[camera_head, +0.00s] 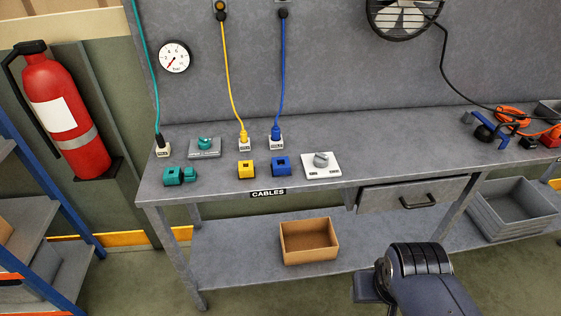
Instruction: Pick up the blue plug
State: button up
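The blue plug (276,133) stands upright in a small white labelled holder (276,144) on the grey workbench (220,132). A blue cable (282,75) rises from it to a black fitting on the back panel. A blue block (281,167) with a dark opening sits on the bench in front of the plug. My dark arm (425,280) shows at the lower right, in front of the bench and well apart from the plug. My gripper's fingers do not show.
A yellow plug (243,136) and a yellow block (246,169) stand just left. A white plate with a grey knob (321,160) lies to the right. Teal parts (180,175) are at the left end. An open box (309,241) is on the lower shelf.

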aim_at(276, 131)
jog(key=i+j, duration=0.95)
jog(key=j, duration=0.15)
